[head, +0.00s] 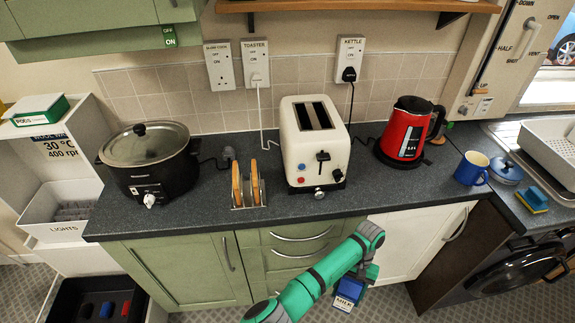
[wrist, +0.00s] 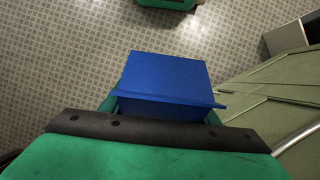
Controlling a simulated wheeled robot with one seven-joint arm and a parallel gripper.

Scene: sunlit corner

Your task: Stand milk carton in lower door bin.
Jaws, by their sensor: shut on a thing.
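The milk carton (head: 347,291) is blue with a white label reading MILK, low in front of the counter in the head view. My gripper (head: 361,274) is shut on it and holds it above the patterned floor. In the wrist view the carton's blue top (wrist: 165,78) stands out between the green fingers of my gripper (wrist: 163,106). The carton's lower part is hidden there. A white door (head: 421,243) with a handle is shut under the counter, right of the carton. I see no door bin in either view.
Green drawers and a cupboard (head: 185,269) line the counter front; their fronts also show at right in the wrist view (wrist: 275,112). A dark washing machine (head: 512,268) stands at right. The counter holds a slow cooker (head: 150,160), toaster (head: 314,145) and red kettle (head: 406,130). Floor (wrist: 65,60) is open.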

